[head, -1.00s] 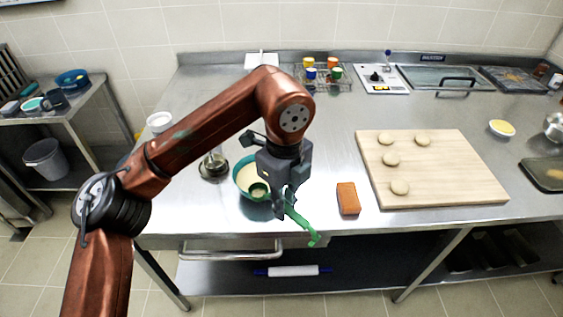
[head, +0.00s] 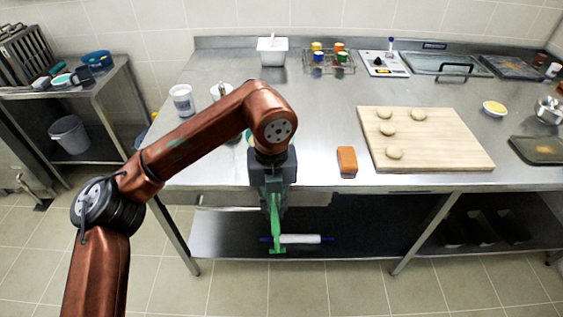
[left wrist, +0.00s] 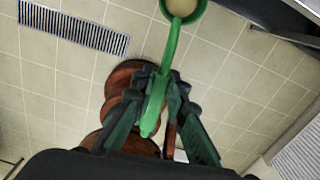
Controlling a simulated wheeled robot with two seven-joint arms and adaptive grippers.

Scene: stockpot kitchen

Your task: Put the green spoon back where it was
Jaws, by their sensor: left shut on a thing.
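The green spoon (head: 276,228) is held in my left gripper (head: 272,204). In the head view its handle points down, in front of the table's front edge. In the left wrist view the spoon (left wrist: 169,55) runs up between the fingers, its round bowl end at the top edge with something beige inside; I cannot tell whether that is content or background. The left gripper (left wrist: 155,85) is shut on the handle. A teal bowl (head: 249,136) is almost wholly hidden behind my left arm. My right gripper is not in view.
An orange-brown block (head: 347,162) lies near the front edge, left of a wooden board (head: 455,150) with several dough pieces. A rolling pin (head: 300,239) lies on the lower shelf. A white container (head: 272,51) and a rack of small jars (head: 330,68) stand at the back.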

